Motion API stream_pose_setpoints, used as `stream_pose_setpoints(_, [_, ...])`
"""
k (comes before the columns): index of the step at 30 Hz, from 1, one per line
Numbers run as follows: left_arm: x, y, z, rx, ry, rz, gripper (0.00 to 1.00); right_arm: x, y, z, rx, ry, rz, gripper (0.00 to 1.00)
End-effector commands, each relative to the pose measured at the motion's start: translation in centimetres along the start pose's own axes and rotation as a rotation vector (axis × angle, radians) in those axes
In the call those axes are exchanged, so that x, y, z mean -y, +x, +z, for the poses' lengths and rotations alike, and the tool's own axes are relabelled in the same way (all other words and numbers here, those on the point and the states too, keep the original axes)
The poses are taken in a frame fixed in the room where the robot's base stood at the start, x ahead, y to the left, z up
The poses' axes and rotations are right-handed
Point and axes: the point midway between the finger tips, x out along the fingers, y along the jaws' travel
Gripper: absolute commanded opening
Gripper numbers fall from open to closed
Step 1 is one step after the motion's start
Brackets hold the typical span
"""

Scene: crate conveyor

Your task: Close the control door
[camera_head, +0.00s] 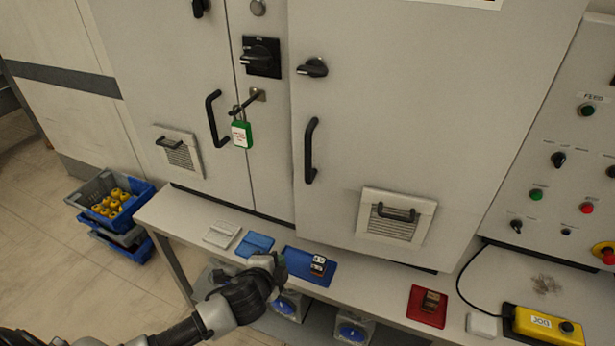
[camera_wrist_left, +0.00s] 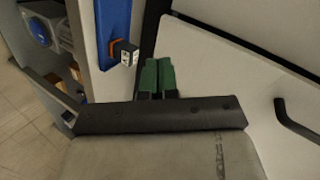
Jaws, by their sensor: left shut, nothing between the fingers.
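The grey control cabinet fills the middle of the head view. Its right door (camera_head: 400,100) has a black bar handle (camera_head: 310,150), a rotary latch (camera_head: 313,68) and a vent with a small handle low down. The left door (camera_head: 165,70) has its own black handle (camera_head: 215,118). My left gripper (camera_head: 278,265) is low in front of the cabinet, over the front of the shelf, apart from the doors. Its green fingertips (camera_wrist_left: 157,78) are shut and empty in the left wrist view. My right gripper is not visible.
The shelf (camera_head: 380,290) below the doors holds blue mats, a small block (camera_head: 318,265), a red tray (camera_head: 427,306) and a yellow control box (camera_head: 548,325) with a cable. A green padlock (camera_head: 241,133) hangs between the handles. Blue crates (camera_head: 125,240) stand on the floor at left.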

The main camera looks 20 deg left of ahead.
Motion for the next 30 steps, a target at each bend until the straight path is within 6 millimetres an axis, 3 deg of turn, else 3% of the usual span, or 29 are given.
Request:
stream_pose_setpoints(1, [3.0, -1.6, -2.0, -0.046, 0.059, -0.070, 0.00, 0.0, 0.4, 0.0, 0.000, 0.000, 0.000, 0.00])
stream_pose_setpoints(3, [6.6, -4.4, -4.5, -0.096, 0.136, -0.161, 0.00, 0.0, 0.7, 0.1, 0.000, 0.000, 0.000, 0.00])
stream_pose_setpoints(6, [10.5, -8.8, -7.4, -0.156, 0.221, -0.277, 0.00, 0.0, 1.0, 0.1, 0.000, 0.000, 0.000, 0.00])
stream_pose_setpoints(9, [13.1, -12.7, -9.3, -0.200, 0.278, -0.367, 0.00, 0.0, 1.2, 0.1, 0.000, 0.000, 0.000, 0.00])
stream_pose_setpoints(13, [14.8, -16.0, -10.6, -0.233, 0.314, -0.435, 0.00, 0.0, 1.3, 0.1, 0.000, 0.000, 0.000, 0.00])
stream_pose_setpoints(18, [15.4, -16.8, -11.0, -0.243, 0.326, -0.461, 0.00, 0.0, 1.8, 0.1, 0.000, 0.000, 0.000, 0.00])
stream_pose_setpoints(26, [16.0, -14.6, -11.7, -0.245, 0.323, -0.463, 0.00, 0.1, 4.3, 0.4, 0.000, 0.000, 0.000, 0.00])
stream_pose_setpoints(30, [16.2, -13.7, -11.8, -0.240, 0.317, -0.465, 0.00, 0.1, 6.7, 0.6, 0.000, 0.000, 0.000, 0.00])
